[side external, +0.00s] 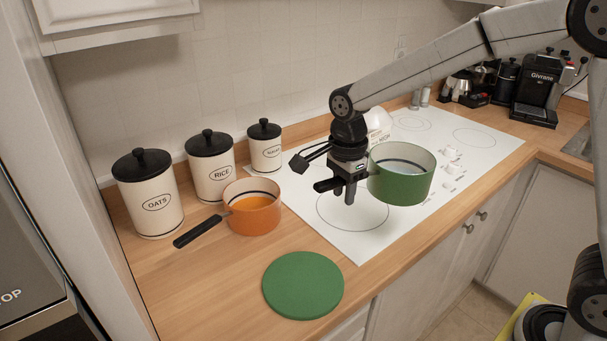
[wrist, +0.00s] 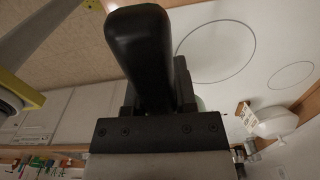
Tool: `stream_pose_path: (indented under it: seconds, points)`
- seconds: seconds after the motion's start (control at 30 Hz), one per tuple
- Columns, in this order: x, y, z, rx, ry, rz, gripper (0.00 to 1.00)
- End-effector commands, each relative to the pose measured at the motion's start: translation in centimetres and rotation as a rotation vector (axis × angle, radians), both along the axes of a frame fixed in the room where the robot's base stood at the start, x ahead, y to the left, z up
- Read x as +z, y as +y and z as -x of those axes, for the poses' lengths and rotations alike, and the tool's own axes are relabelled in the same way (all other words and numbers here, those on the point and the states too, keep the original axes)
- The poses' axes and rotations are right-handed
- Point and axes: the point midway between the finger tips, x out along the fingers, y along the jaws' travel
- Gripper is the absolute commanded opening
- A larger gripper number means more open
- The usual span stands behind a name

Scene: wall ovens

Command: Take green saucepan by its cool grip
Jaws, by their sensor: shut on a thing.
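The green saucepan (side external: 402,183), with a pale inside, is held above the white cooktop in the side view. My gripper (side external: 349,193) is at the left of the pan, over a large burner ring. It is shut on the pan's black handle, which fills the upper middle of the wrist view (wrist: 140,50). The pan looks close to upright. In the side view the jaws and my wrist hide most of the handle. The pan body is almost wholly hidden in the wrist view.
An orange saucepan (side external: 253,218) with a black handle stands on the wooden counter, left of the cooktop (side external: 360,243). Canisters marked OATS (side external: 151,205) and RICE (side external: 212,178) and a smaller one (side external: 265,152) line the wall. A round green mat (side external: 303,285) lies in front. A coffee machine (side external: 536,95) stands back right.

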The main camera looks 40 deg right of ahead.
Motion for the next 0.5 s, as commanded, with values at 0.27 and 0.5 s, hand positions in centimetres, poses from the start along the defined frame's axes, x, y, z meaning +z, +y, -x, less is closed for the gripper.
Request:
stream_pose_path:
  seconds: [0.27,0.5]
  points:
    - [0.6,-0.1,1.0,0.001,-0.004,0.000,0.00]
    - [0.7,-0.2,1.4,0.001,-0.003,0.001,0.00]
